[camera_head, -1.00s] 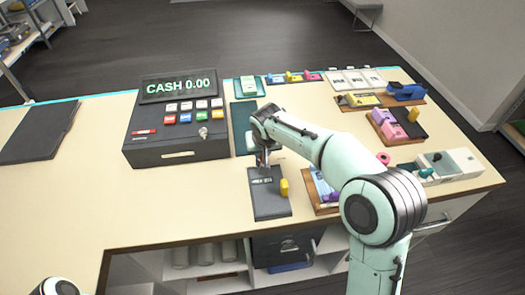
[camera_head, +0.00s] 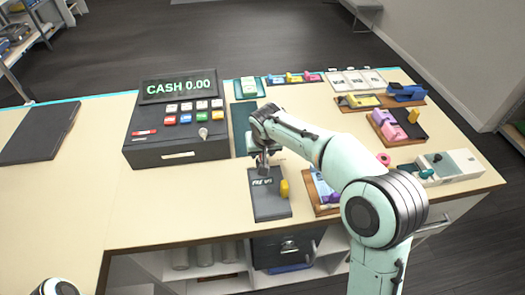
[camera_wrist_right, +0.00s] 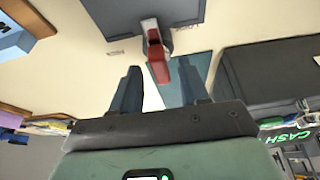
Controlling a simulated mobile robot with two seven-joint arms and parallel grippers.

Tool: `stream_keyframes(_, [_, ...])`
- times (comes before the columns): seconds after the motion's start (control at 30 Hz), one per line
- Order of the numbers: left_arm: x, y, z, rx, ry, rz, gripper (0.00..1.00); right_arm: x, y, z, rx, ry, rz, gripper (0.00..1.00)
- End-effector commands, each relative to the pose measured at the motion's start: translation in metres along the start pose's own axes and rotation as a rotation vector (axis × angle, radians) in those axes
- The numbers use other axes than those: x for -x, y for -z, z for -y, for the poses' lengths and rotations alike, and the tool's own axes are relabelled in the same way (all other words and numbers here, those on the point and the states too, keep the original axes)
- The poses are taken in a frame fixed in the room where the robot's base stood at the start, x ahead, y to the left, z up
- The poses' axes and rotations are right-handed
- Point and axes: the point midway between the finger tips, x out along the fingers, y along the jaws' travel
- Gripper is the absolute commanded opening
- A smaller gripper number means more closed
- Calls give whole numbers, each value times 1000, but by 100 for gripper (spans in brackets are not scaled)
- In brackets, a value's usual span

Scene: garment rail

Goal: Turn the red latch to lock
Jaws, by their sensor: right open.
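A red latch (camera_wrist_right: 159,68) on a pale grey mount shows in the right wrist view, at the edge of a dark grey board (camera_wrist_right: 125,12). My right gripper (camera_wrist_right: 160,88) is open, with the latch's red end in the gap between its two fingers. I cannot tell whether either finger touches it. In the head view the right gripper (camera_head: 263,163) is over the far edge of the dark board (camera_head: 271,207) and hides the latch. A yellow piece (camera_head: 285,188) stands on the board's right side. My left gripper is out of view.
A dark cash register (camera_head: 178,148) stands left of the right gripper. A wooden board (camera_head: 326,208) with small items lies right of the dark board, under my right arm. More fixtures line the back and right edges. The counter's left middle (camera_head: 85,200) is clear.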

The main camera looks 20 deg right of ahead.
Motion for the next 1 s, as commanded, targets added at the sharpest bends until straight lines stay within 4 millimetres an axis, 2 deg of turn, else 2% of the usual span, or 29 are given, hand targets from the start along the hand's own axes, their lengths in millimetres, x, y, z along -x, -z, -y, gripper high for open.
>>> stream_keyframes(0.17, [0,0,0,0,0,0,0,30,1,1,-1,5,-6,45])
stream_keyframes(0.4, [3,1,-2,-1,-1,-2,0,85,1,0,0,4,-6,45])
stream_keyframes(0.6, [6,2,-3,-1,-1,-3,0,118,1,0,-1,2,-3,45])
stream_keyframes(0.77, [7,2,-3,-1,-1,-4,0,129,0,0,-1,1,-2,45])
stream_keyframes(1.0, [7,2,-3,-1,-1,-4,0,130,0,0,-1,0,-1,45])
